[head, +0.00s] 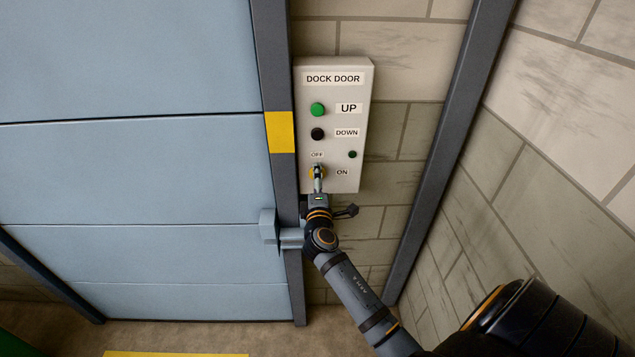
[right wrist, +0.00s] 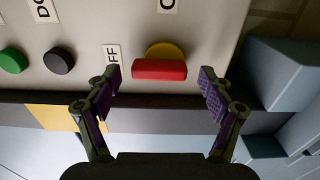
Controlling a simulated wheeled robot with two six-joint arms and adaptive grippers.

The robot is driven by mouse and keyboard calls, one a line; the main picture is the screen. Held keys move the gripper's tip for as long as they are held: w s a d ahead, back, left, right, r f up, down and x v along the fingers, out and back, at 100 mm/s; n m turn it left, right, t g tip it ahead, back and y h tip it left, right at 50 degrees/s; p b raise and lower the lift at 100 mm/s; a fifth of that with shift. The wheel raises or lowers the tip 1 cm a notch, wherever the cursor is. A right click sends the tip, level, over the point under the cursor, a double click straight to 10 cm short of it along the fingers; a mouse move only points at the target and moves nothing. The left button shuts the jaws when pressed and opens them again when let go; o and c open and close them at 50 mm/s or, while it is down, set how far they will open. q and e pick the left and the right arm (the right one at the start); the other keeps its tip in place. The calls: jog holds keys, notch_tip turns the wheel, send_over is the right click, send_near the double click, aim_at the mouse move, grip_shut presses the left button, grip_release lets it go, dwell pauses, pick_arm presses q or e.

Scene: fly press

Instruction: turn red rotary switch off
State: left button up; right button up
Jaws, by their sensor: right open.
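The red rotary switch (right wrist: 159,69) has a red bar handle on a round yellow base (right wrist: 163,48). In the right wrist view its long side runs left to right, with the OFF label (right wrist: 112,55) off its left end. In the head view the yellow base (head: 311,172) shows low on the DOCK DOOR panel, mostly hidden behind my right gripper (head: 318,175). My right gripper is open; in the right wrist view its fingers (right wrist: 160,79) stand on either side of the red handle, with gaps on both sides. My left gripper is not in view.
The panel (head: 361,100) carries a green UP button (head: 317,109), a black DOWN button (head: 317,134) and a small dark green lamp (head: 352,154). A grey door post (head: 275,75) and blue-grey door (head: 130,170) stand left. A grey bracket (head: 268,226) juts out below left.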

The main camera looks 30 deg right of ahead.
jog(key=v, duration=0.7)
jog(key=shift+s, duration=0.25)
jog(key=shift+a, duration=0.1)
